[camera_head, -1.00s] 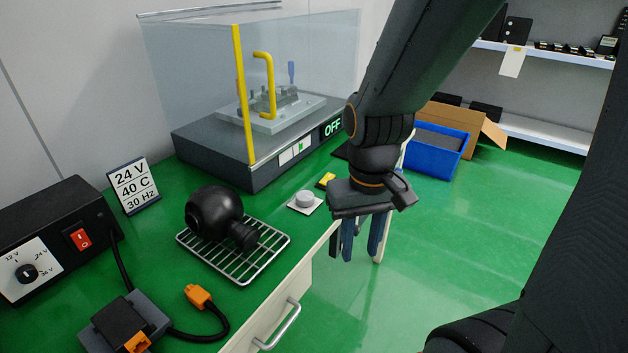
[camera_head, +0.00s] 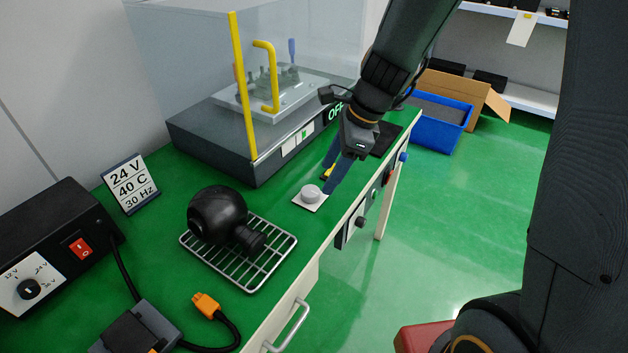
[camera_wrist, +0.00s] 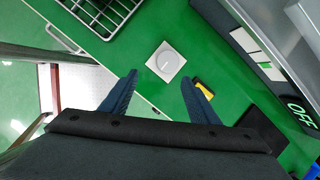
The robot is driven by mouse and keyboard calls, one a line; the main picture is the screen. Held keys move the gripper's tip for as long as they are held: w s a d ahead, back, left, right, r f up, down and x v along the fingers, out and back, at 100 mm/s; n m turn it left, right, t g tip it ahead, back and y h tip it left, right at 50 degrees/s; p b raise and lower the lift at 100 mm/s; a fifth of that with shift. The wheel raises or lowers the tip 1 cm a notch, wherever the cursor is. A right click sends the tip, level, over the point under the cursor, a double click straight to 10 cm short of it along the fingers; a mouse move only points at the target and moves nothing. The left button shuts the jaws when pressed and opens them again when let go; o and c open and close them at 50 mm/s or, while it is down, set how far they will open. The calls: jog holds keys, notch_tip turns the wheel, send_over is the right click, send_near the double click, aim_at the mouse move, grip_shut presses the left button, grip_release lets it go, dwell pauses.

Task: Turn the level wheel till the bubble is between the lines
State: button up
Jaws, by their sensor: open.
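My gripper (camera_head: 329,180) points down over the green bench top, fingers apart with nothing between them. In the wrist view my gripper (camera_wrist: 160,80) has its blue fingers spread near a white round knob (camera_wrist: 165,62) on a pale square plate. The knob also shows in the head view (camera_head: 311,194), just left of the fingers. It appears apart from them. I cannot tell if it is the level wheel. A dark knob (camera_head: 361,221) sits on the bench's front edge. No bubble or lines can be made out in either view.
A black round camera (camera_head: 217,214) rests on a wire rack (camera_head: 250,283) to the left. A clear-covered machine (camera_head: 205,150) reading OFF stands behind. A small yellow object (camera_wrist: 204,88) lies by the right finger. Floor space is open right of the bench.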

aim_at(311, 191)
jog(key=a+f, duration=0.1)
jog(key=f, duration=0.1)
jog(key=w+a+f+m, duration=0.1)
jog(key=f, duration=0.1)
jog(key=w+a+f+m, duration=0.1)
jog(key=f, duration=0.2)
jog(key=shift+w+a, duration=0.1)
jog(key=shift+a, duration=0.3)
jog(key=c, duration=1)
